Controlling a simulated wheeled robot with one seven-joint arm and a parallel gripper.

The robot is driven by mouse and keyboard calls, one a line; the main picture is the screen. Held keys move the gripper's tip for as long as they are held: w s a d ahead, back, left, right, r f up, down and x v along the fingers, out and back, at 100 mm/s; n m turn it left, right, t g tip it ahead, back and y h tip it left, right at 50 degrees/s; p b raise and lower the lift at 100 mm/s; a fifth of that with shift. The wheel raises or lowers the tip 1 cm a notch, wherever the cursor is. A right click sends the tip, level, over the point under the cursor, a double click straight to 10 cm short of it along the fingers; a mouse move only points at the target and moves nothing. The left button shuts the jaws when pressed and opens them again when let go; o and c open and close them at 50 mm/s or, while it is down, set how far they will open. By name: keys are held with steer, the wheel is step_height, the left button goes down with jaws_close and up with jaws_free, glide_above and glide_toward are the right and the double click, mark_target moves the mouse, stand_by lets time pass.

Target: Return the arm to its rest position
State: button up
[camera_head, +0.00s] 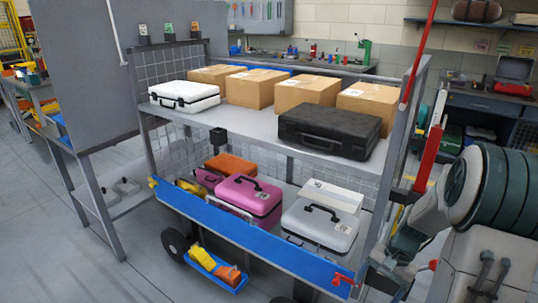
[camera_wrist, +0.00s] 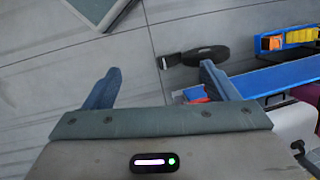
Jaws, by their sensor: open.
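My gripper (camera_wrist: 158,80) shows in the wrist view with its two blue-grey fingers spread wide apart. Nothing is between the fingers, and bare grey floor lies beyond them. In the camera_head view my arm hangs at the right edge, beside the right end of the shelf cart. My fingers cannot be made out clearly there. The cart's blue front rail (camera_head: 245,235) also shows in the wrist view (camera_wrist: 285,75), to the right of my right finger.
The cart's upper shelf (camera_head: 240,125) holds a white case (camera_head: 184,96), a black case (camera_head: 330,130) and several cardboard boxes. Its lower shelf holds a pink case (camera_head: 248,200) and a silver case (camera_head: 320,228). A blue bin (camera_head: 216,268) sits low in front. Floor at left is clear.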

steer(key=s+a+r+n+t+h+p, duration=0.1)
steer(key=s+a+r+p, duration=0.3)
steer(key=r, duration=0.6)
steer(key=s+a+r+n+t+h+p, duration=0.1)
steer(key=s+a+r+n+p, duration=0.3)
steer(key=r, duration=0.5)
steer(key=s+a+r+n+t+h+p, duration=0.1)
steer(key=s+a+r+n+t+p, duration=0.1)
steer(key=r, duration=0.8)
steer(key=s+a+n+p, duration=0.1)
steer(key=s+a+p, duration=0.1)
steer(key=s+a, duration=0.1)
steer(key=shift+s+r+p, duration=0.2)
steer(key=shift+r+p, duration=0.1)
steer(key=shift+p, duration=0.05)
